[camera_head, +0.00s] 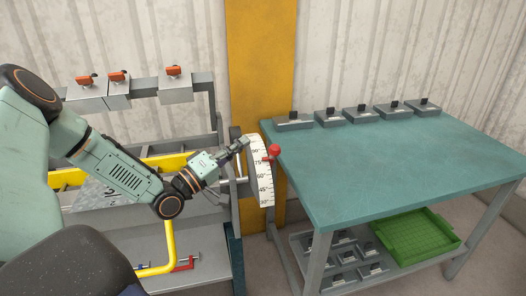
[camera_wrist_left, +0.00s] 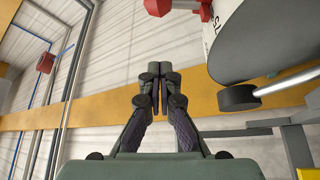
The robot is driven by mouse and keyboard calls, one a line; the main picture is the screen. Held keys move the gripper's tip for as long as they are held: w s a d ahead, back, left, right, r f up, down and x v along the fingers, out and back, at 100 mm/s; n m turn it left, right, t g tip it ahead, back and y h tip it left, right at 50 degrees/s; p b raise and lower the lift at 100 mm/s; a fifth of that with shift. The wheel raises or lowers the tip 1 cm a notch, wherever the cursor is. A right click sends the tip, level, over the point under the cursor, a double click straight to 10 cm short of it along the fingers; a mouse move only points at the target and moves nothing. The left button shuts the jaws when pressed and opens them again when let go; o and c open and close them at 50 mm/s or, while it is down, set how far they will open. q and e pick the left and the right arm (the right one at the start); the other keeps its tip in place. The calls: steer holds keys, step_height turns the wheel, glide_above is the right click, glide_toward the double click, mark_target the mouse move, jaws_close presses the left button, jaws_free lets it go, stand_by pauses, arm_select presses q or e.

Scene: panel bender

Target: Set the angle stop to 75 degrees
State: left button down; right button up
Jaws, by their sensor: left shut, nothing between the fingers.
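The angle stop is a curved white scale (camera_head: 262,180) on the right end of the bender, with printed marks from 30 at the bottom to 90 near the top. A red knob (camera_head: 274,151) sits on the scale's outer edge, in its upper part, near the 75 and 90 marks; I cannot tell the exact setting. My left gripper (camera_head: 243,144) is shut and empty just left of the scale's top. In the left wrist view its fingers (camera_wrist_left: 152,72) are together, and the red knob (camera_wrist_left: 160,6) and scale (camera_wrist_left: 226,22) show at the upper right. My right gripper is not in view.
The grey bender frame (camera_head: 215,105) carries several clamp blocks with red tops.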

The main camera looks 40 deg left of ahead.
arm_select(q)
steer(key=b+x, duration=0.1)
steer(key=x, duration=0.4)
steer(key=shift+w+b, duration=0.25)
steer(key=shift+b, duration=0.15)
steer(key=d, duration=0.1)
steer(key=s+d+f, duration=0.1)
steer(key=shift+d+f, duration=0.25)
steer(key=shift+d, duration=0.15)
steer(key=shift+d+f, duration=0.1)
steer(key=shift+d, duration=0.05)
steer(key=shift+s, duration=0.3)
steer(key=shift+d+f+b, duration=0.3)
steer(key=shift+f+b, duration=0.1)
steer(key=shift+s+d+f, duration=0.1)
steer(key=shift+s+d, duration=0.05)
steer(key=shift+s, duration=0.05)
steer(key=shift+s+d+r, duration=0.1)
steer(key=shift+s+r, duration=0.1)
steer(key=shift+w, duration=0.1)
